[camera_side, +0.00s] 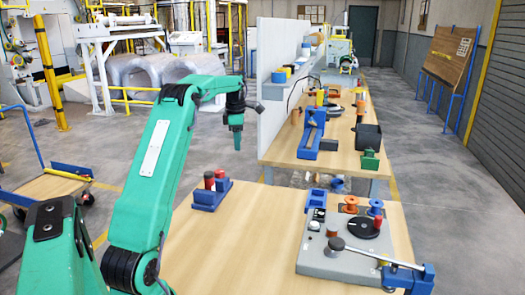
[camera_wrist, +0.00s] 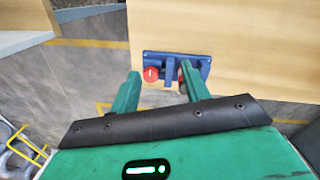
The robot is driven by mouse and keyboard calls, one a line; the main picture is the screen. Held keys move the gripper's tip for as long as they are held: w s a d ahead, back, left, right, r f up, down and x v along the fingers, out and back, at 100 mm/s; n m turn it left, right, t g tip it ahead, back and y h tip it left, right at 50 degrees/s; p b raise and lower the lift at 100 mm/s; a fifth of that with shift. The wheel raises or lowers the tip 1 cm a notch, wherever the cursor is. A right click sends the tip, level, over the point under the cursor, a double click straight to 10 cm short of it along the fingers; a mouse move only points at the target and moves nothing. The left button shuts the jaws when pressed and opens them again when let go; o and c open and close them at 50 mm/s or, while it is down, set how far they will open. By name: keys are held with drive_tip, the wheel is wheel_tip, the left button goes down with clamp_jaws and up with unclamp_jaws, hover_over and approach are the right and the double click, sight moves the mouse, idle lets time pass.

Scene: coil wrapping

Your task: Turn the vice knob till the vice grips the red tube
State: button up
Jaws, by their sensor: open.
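A low blue fixture (camera_side: 206,201), seemingly the vice, stands near the far left edge of the near wooden table. It carries a red upright cylinder (camera_side: 220,174) and a darker reddish one (camera_side: 209,180); which is tube and which is knob I cannot tell. My gripper (camera_side: 238,147) points down, apart from the fixture and higher. In the wrist view the blue fixture (camera_wrist: 168,57) lies ahead of the gripper (camera_wrist: 160,70). A round red top with a pale mark (camera_wrist: 150,73) shows between the open, empty fingers. The right finger hides part of the fixture.
A grey board (camera_side: 318,262) with spools, a black disc (camera_side: 363,228) and a blue-ended lever arm (camera_side: 405,268) sits at the table's right. Bare wood (camera_side: 250,245) lies between. A white partition (camera_side: 282,110) and a second bench (camera_side: 340,150) stand beyond.

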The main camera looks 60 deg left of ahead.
sight(219, 171)
drive_tip(key=s+a+f+n, duration=0.1)
drive_tip(key=a+f+n, duration=0.1)
drive_tip(key=a, duration=0.1)
drive_tip(key=s+a+f+n, duration=0.2)
drive_tip(key=a, duration=0.1)
drive_tip(key=s+a+f+n, duration=0.1)
drive_tip(key=a+f, duration=0.2)
drive_tip(key=shift+s+f+n+g+h, duration=0.1)
drive_tip(key=shift+s+n+g+h, duration=0.1)
drive_tip(key=shift+n+g+h, duration=0.15)
drive_tip(key=shift+f, duration=0.2)
drive_tip(key=shift+f, duration=3.7)
drive_tip(key=c, duration=0.7)
